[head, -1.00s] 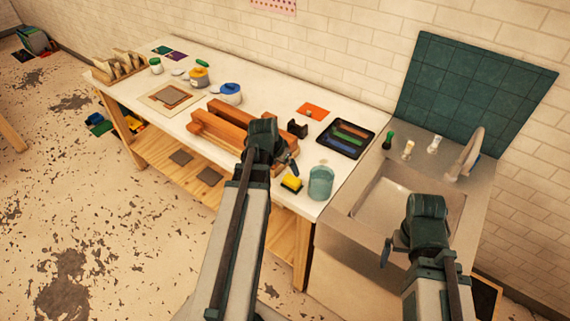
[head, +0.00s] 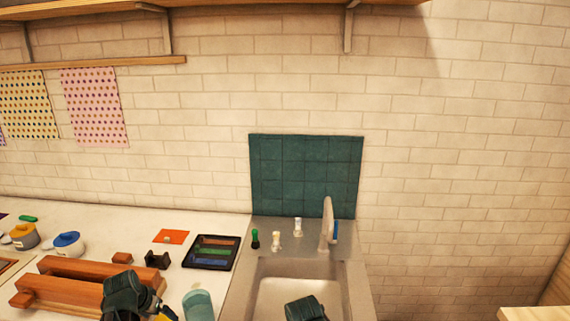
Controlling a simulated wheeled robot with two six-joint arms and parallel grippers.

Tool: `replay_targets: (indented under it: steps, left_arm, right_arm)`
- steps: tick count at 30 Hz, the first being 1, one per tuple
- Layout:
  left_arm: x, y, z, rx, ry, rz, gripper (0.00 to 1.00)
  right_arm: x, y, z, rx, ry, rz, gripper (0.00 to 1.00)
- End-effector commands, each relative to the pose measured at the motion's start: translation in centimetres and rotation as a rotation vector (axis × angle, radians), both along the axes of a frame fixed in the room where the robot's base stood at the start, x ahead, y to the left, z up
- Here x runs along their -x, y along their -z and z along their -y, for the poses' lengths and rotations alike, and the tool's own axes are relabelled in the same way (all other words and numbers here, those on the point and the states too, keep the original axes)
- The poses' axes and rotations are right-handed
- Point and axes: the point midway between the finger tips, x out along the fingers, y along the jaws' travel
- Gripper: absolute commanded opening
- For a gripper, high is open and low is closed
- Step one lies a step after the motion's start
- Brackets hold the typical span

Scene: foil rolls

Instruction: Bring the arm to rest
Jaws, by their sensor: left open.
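My left gripper (head: 158,302) is at the bottom edge of the head view, over the front of the white table (head: 222,222). It is open, with no object seen between its fingers. It is just right of a wooden frame of reddish-brown bars (head: 88,268) and left of a teal glass (head: 198,304). The dark green wrist of my right arm (head: 305,309) shows at the bottom edge, in front of the sink (head: 290,284). The right fingers are hidden, so their opening cannot be told.
A black tray (head: 211,252) with coloured strips, an orange card (head: 172,236) and a blue-lidded pot (head: 67,244) stand on the table. A tap (head: 328,222) and small bottles (head: 276,239) stand behind the sink. A shelf (head: 100,66) runs above.

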Motion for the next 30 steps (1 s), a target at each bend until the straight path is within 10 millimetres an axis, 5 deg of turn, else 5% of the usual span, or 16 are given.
replay_targets:
  steps: [6,12,23,30]
  left_arm:
    - [-1.3,3.4,0.0,0.0,-0.001,0.0,1.0]
    - [-1.8,4.5,0.1,0.0,-0.001,0.0,1.0]
    - [-1.7,4.4,0.1,0.0,-0.001,0.0,1.0]
    - [-1.1,2.4,0.1,0.0,-0.001,0.0,1.0]
  right_arm:
    - [0.0,3.4,0.0,0.0,0.0,0.0,1.0]
    - [0.0,4.5,0.0,0.0,0.0,0.0,1.0]
    - [0.0,4.4,0.0,0.0,0.0,0.0,1.0]
    - [0.0,2.4,0.0,0.0,0.0,0.0,1.0]
